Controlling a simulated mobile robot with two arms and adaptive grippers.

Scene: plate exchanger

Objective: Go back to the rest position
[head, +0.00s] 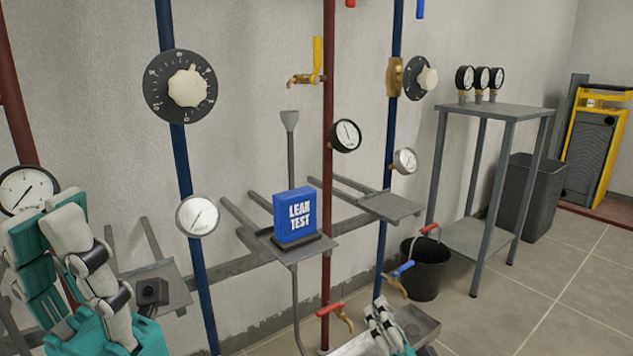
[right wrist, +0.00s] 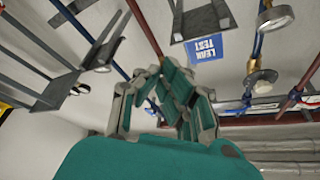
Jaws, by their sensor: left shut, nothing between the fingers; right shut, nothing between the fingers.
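My left gripper (head: 48,215) rises at the lower left of the head view, teal and white with black joints. It is shut and empty, pointing up in front of the wall pipes. My right gripper (head: 379,308) shows at the bottom centre of the head view, over the grey trough. It is shut and empty. In the right wrist view its fingers (right wrist: 166,68) come together at the middle, with nothing between them.
The blue LEAK TEST block (head: 295,216) stands on a small wall shelf (head: 318,247). A red-handled valve (head: 334,313) and a blue-handled valve (head: 401,273) sit near my right gripper. A black bucket (head: 420,275) and grey table (head: 490,110) stand right; floor (head: 540,300) there is clear.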

